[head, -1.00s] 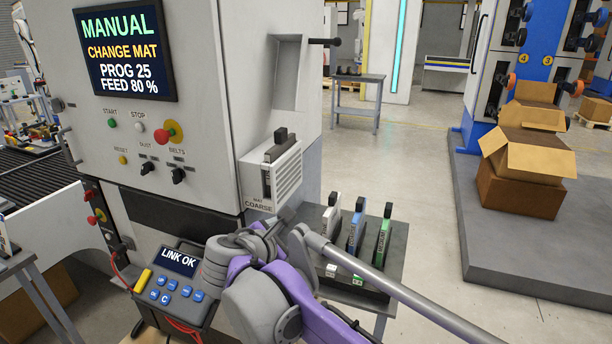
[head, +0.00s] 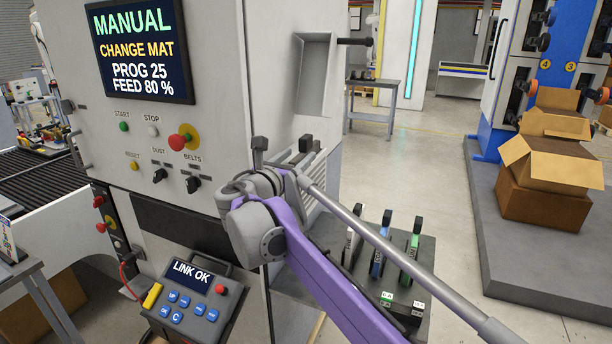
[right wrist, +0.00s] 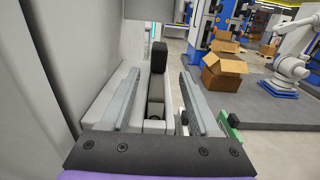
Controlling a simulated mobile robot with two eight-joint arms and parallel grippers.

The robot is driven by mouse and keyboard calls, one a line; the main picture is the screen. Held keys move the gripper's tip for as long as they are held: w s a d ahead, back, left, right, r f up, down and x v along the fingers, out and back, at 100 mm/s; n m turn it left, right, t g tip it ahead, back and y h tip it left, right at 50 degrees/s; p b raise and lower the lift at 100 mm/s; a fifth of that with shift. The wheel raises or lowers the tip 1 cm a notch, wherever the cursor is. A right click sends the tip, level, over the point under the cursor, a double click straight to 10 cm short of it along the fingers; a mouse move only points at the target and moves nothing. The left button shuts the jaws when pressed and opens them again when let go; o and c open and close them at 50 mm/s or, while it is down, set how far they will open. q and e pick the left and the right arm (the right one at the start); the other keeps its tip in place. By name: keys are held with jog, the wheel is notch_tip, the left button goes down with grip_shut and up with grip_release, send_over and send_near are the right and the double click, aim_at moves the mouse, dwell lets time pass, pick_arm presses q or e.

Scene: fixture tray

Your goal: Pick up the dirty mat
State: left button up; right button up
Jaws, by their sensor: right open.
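The mat in the machine's side holder shows its black upright handle (head: 306,143) in the head view; most of its body is hidden behind my right arm. In the right wrist view the handle (right wrist: 158,57) stands ahead, between the two grey fingers of my right gripper (right wrist: 160,74). The fingers are spread wide, with a gap on each side of the handle. In the head view the right gripper is largely hidden by its own wrist, close to the holder. I cannot tell from the visible surface how dirty the mat is. My left gripper is not in view.
A rack (head: 420,310) to the right of the machine holds a white, a blue and a green mat cartridge (head: 412,240). A control pendant (head: 190,300) reading "LINK OK" sits lower left. The machine screen (head: 140,50) reads "CHANGE MAT". Cardboard boxes (head: 550,165) stand farther right.

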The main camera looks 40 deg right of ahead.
aim_at(302, 152)
jog(key=x, duration=0.4)
jog(key=shift+w+d+f, duration=0.1)
jog(key=shift+w+d, duration=0.05)
jog(key=shift+w, duration=0.2)
jog(key=shift+s, duration=0.1)
jog(key=shift+c, duration=1.2)
grip_shut()
